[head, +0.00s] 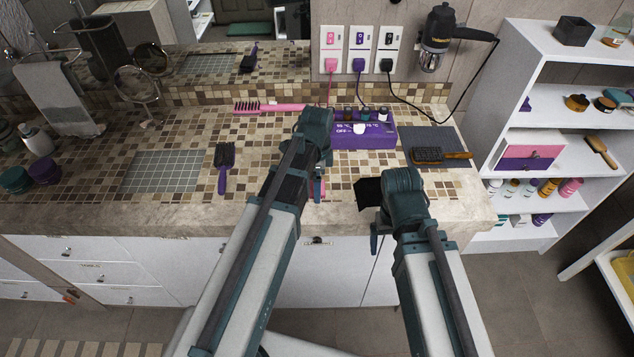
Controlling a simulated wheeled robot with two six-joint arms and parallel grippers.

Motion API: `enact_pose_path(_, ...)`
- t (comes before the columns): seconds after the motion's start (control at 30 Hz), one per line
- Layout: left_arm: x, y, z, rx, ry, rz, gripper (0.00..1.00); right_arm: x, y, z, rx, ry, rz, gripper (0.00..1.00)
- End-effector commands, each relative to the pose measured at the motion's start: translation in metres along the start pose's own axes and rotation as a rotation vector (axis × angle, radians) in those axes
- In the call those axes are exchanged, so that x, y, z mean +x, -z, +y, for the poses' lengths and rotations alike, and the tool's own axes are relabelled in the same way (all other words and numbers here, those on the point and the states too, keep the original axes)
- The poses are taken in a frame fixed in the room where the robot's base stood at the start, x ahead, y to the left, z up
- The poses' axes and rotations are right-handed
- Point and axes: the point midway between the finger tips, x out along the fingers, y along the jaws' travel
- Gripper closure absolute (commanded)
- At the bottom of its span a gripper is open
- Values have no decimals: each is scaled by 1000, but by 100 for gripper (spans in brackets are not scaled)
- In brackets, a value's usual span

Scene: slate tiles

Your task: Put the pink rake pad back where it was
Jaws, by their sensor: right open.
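A small pink piece (318,188), perhaps the pink rake pad, shows in the head view beside my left forearm near the counter's front edge. I cannot tell whether it is held or lies on the counter. My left gripper (316,135) reaches over the counter in front of a purple box; its fingers are hidden behind its own wrist. A pink brush (270,107) with dark bristles lies at the back, left of the purple box (362,134), which has a white knob and several small dark-topped items along its top. My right gripper (372,212) is open over the counter's front edge.
A grey mat (440,140) with a wooden-handled brush (440,156) is at the right. Cords run from the wall plugs. A white shelf (545,90) stands at the right.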

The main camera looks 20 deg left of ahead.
Motion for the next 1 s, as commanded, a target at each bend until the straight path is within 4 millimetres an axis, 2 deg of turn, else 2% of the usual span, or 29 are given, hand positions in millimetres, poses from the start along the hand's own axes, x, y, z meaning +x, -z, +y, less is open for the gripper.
enact_pose_path(0.27, -29, 0, 0, 0, 0, 0, 0, -28, -2, 3, 0, 0, 0, 7)
enact_pose_path(0.8, -109, 0, 0, 0, 0, 0, 0, -108, -6, 10, -2, 0, 0, 7)
enact_pose_path(1.0, -121, 0, 0, 0, 0, 0, 0, -120, -7, 12, -3, 0, 0, 7)
